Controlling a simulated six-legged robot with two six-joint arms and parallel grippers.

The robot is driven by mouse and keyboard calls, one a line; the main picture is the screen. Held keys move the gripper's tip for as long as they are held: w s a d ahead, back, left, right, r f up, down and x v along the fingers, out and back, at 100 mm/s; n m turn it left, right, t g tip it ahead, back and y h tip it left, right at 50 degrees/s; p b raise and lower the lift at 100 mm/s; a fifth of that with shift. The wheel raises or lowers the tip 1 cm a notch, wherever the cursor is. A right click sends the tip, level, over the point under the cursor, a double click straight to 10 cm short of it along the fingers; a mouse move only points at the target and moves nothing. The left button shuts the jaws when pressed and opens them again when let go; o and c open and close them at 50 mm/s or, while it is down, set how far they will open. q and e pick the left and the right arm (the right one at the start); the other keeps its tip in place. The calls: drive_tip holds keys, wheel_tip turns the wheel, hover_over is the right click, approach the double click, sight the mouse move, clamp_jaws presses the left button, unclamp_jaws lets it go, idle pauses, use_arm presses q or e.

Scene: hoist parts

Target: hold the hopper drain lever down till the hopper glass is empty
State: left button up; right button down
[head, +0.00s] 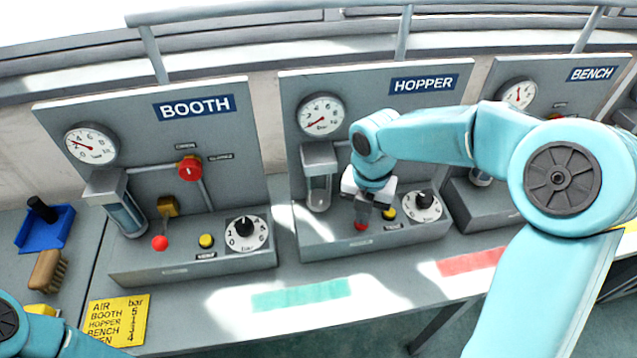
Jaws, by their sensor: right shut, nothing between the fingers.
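The hopper panel (290,105) stands in the middle. Its glass (319,192) hangs under a grey block at the panel's left; it looks pale, and I cannot make out a liquid level. The red knob of the hopper drain lever (361,227) shows just below my right gripper (364,217). The rest of the lever is hidden behind the gripper. The right gripper is shut and points down at the knob, its tips touching it or very close above it. Of my left arm only a part shows at the bottom left corner; its gripper is out of view.
The booth panel (60,112) stands left, with its own red knob (160,243). The bench panel (545,78) is partly behind my right arm. A hopper dial (423,206) and yellow button (389,214) sit right of the gripper.

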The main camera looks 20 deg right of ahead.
wheel_tip(320, 180, up, 7)
drive_tip(key=p, duration=0.6)
drive_tip(key=s+a+r+p, duration=0.1)
drive_tip(key=s+a+r, duration=0.1)
drive_tip(key=s, duration=0.7)
drive_tip(key=shift+s+a+r, duration=0.2)
drive_tip(key=shift+s+r, duration=0.15)
drive_tip(key=shift+r, duration=0.15)
idle(0.5)
